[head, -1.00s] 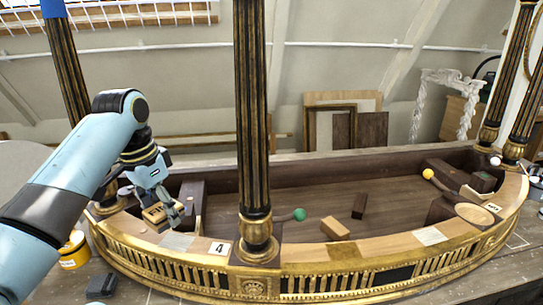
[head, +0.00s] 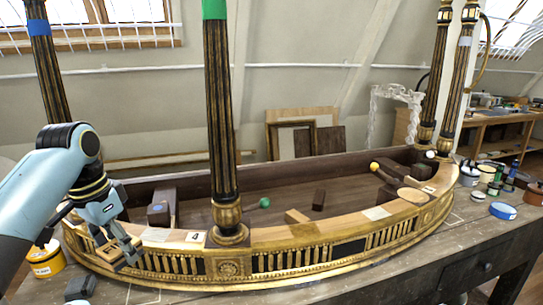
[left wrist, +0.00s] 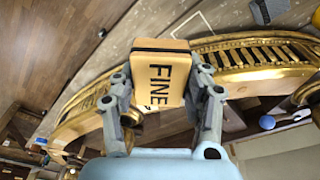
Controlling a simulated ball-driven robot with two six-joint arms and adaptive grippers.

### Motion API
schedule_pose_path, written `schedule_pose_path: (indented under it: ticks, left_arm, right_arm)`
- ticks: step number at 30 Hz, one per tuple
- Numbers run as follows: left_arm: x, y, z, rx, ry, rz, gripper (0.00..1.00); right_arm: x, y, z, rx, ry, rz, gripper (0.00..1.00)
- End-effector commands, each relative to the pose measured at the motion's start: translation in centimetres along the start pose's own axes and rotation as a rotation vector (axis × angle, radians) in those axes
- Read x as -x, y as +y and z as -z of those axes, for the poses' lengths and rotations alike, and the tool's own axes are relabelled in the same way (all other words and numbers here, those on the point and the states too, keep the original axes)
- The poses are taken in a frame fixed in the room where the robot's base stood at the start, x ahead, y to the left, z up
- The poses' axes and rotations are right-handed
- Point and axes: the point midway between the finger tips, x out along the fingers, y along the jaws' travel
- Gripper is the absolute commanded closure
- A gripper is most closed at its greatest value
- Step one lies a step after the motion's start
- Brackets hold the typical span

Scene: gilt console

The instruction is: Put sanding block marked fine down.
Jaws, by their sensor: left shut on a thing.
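My left gripper (head: 124,254) is shut on the sanding block marked FINE. In the left wrist view the block (left wrist: 160,82) sits between the two fingers (left wrist: 162,102), with its orange-tan face and black lettering towards the camera and a dark edge layer. In the head view the gripper hides most of the block. The gripper is at the left front of the gilt console (head: 230,266), by its curved front rail. I cannot tell whether the block touches anything below. My right gripper is not in view.
A dark grey block (head: 80,287) and a yellow tin (head: 46,260) stand on the workbench at the left. A black-and-gold column (head: 221,130) rises from the front rail beside a "4" label (head: 195,237). Loose wood blocks (head: 319,200) lie inside the console.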

Motion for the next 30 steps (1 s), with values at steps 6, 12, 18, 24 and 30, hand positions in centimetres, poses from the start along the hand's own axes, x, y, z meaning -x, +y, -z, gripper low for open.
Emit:
schedule_pose_path:
  ticks: [6, 12, 18, 24, 30]
  left_arm:
    - [-3.8, 0.0, -0.6, 0.0, -0.001, 0.0, 0.83]
    - [-8.7, -0.1, -1.4, 0.0, -0.003, -0.001, 0.83]
    - [-14.6, -0.1, -2.3, 0.001, -0.007, -0.003, 0.83]
    - [-17.1, -0.1, -2.7, 0.001, -0.009, -0.005, 0.83]
    - [-16.9, -0.1, -2.7, 0.001, -0.008, -0.004, 0.83]
  right_arm:
    - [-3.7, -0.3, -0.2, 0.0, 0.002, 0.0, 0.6]
    - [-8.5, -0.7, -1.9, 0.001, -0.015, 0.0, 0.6]
    - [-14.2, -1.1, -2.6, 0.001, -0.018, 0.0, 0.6]
    - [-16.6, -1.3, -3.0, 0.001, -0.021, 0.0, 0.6]
    - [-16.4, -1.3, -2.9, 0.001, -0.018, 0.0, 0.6]
